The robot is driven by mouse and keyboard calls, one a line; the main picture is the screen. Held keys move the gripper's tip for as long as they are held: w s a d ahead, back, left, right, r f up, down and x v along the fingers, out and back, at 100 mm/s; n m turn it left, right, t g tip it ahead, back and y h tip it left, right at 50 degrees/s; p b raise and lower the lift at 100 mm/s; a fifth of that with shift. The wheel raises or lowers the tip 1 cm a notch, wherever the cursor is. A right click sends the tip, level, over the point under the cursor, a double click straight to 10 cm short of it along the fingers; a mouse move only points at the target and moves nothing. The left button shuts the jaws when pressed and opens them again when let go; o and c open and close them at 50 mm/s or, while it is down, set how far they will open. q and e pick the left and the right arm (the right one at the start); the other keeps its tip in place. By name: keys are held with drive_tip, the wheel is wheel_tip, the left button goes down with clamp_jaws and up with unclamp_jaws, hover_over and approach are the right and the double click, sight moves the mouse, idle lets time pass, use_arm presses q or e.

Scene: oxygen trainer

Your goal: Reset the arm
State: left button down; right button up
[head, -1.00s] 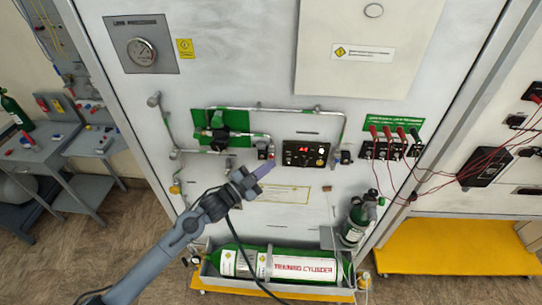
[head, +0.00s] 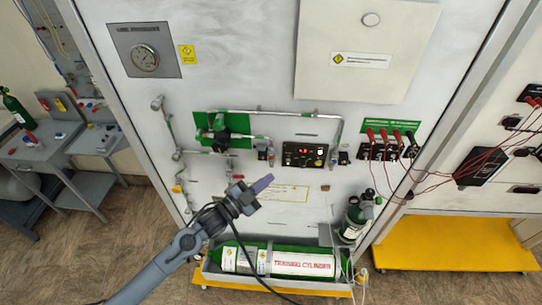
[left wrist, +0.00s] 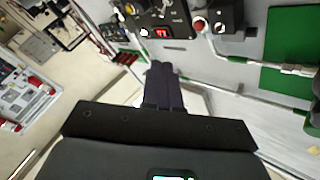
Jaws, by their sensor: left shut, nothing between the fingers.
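My left gripper (head: 262,184) is shut and empty, in front of the white training panel (head: 260,85), below the black control box (head: 305,155). Its closed fingers also show in the left wrist view (left wrist: 162,78), with the control box's red display (left wrist: 162,33) beyond them. The fingers appear apart from the panel. My left arm reaches in from the bottom left of the head view. My right gripper is not in view.
A green training cylinder (head: 303,264) lies in a tray at the panel's foot. A small upright cylinder (head: 353,222) stands at its right. Red leads (head: 455,170) run to the right panel. A yellow base (head: 450,243) and side tables (head: 35,150) flank the panel.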

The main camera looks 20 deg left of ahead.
use_arm(q)
drive_tip(key=shift+s, duration=0.15)
idle(0.3)
drive_tip(key=s+d+f+n+g+y+p, duration=0.1)
drive_tip(key=s+d+f+n+y+p, duration=0.15)
drive_tip(key=s, duration=0.55)
drive_tip(key=s+d+f+n+g+y+p, duration=0.1)
drive_tip(key=s+d+f+n+y+p, duration=0.2)
drive_tip(key=s, duration=0.4)
drive_tip(key=s+a+r+n+g+y+p, duration=0.1)
drive_tip(key=s+a+n+g+y, duration=0.1)
drive_tip(key=s, duration=0.7)
drive_tip(key=s+a+r+n+g+y+p, duration=0.1)
drive_tip(key=s+a+n+g, duration=0.3)
drive_tip(key=s+g, duration=0.5)
drive_tip(key=shift+s+a+y+p, duration=0.55)
drive_tip(key=shift+s+a+p, duration=0.05)
drive_tip(key=shift+a, duration=0.45)
